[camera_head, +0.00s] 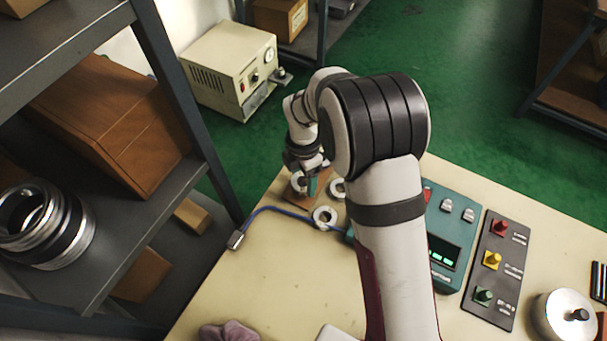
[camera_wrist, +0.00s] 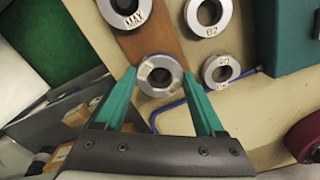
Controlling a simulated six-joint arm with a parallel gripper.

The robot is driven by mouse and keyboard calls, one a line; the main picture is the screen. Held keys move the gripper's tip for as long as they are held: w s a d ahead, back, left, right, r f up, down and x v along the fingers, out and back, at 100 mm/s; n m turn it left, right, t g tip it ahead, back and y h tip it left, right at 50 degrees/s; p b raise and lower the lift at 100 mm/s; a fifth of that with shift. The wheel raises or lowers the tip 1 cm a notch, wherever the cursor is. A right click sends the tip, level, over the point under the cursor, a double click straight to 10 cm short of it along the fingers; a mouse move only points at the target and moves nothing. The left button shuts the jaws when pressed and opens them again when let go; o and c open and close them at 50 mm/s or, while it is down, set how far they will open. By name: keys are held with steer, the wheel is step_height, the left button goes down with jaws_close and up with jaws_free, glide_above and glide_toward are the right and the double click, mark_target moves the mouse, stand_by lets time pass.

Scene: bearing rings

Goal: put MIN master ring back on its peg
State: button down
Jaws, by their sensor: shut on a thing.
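My gripper (camera_wrist: 160,76) has its two teal fingers shut on a grey metal ring (camera_wrist: 160,70), one finger on each side. I take it for the MIN master ring; its marking is not readable. The ring is over the near end of a brown wooden board (camera_wrist: 165,38). A ring marked MAX (camera_wrist: 125,19) is at the board's other end. Whether the held ring is around a peg or just above one, I cannot tell. In the head view my gripper (camera_head: 305,183) is small at the board (camera_head: 293,197), partly hidden by my arm.
Two loose rings are on the bench right of the board, one upper (camera_wrist: 190,15) and one lower (camera_wrist: 207,72). A blue cable (camera_head: 280,210) runs past them. A teal instrument (camera_head: 460,215) and a panel with coloured knobs (camera_head: 497,268) are to the right. A shelf (camera_head: 150,215) is left.

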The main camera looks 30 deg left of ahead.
steer(key=shift+f, duration=0.7)
stand_by(0.5)
jaws_free()
steer(key=shift+r, duration=3.7)
